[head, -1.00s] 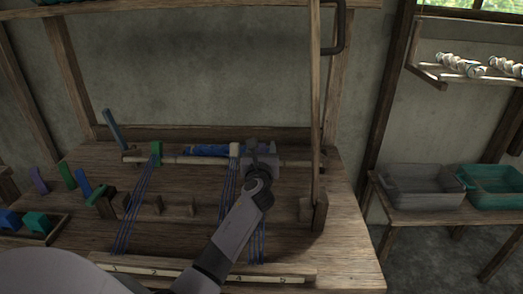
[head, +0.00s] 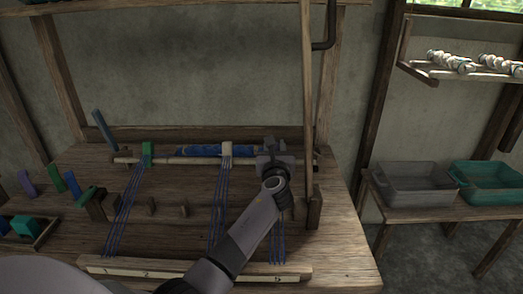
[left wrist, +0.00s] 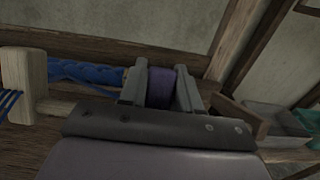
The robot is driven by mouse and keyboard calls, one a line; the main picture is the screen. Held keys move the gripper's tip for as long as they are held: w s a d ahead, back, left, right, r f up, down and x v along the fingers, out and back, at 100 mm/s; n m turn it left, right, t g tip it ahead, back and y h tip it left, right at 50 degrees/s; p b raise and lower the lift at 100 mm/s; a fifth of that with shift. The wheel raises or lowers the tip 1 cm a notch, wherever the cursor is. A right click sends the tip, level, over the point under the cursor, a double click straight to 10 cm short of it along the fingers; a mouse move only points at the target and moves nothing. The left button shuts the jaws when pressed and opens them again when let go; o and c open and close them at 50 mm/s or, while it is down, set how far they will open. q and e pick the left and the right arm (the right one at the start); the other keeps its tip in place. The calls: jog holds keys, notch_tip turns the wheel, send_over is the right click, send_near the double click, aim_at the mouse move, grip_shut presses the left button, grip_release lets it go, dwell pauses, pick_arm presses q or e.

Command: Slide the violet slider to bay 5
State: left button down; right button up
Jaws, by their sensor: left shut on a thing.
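My left gripper (head: 277,152) is at the right part of the loom's horizontal rod (head: 185,160). In the left wrist view the gripper (left wrist: 160,88) is shut on the violet slider (left wrist: 160,86), which sits between its two fingers. In the head view the gripper hides this slider. A cream slider (head: 226,153) stands on the rod just left of the gripper, with a gap between. A green slider (head: 148,154) is further left. A pale numbered strip (head: 180,273) runs along the front; its right numbers are hard to read. My right gripper is not in view.
A wooden upright (head: 307,110) stands close right of the gripper. Blue cloth (head: 190,150) lies behind the rod. Blue threads (head: 123,210) run forward from the sliders. Grey (head: 410,185) and teal (head: 488,182) bins stand on a side table.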

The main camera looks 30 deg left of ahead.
pick_arm(q)
jog(key=shift+d, duration=0.1)
jog(key=c, duration=0.9)
grip_release()
jog(key=shift+p+v, duration=0.55)
jog(key=shift+v, duration=2.95)
jog(key=shift+s, duration=0.1)
